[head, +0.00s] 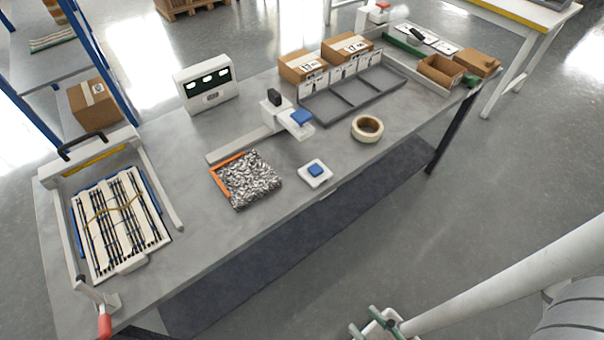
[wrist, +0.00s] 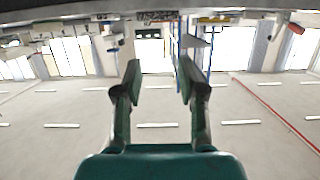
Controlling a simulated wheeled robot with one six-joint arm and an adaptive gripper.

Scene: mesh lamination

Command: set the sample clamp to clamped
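I cannot tell for certain which part is the sample clamp. A small lever fixture with a red grip (head: 104,325) stands at the table's near left corner. A white arm fixture with a black knob and a blue pad (head: 300,117) stands mid-table, beside a white rail. Near it a grey mesh sample (head: 250,180) lies flat against an orange corner stop (head: 221,175). My gripper (head: 378,325) is low at the bottom of the head view, off the table's front side. In the wrist view my gripper (wrist: 158,75) has its fingers apart with nothing between them.
A white-framed press or rack (head: 110,220) fills the table's left end. A display box (head: 206,82), grey divided tray (head: 350,98), cartons and a tape roll (head: 367,129) stand farther back and right. A blue-topped white block (head: 315,172) lies near the front edge. The floor before the table is open.

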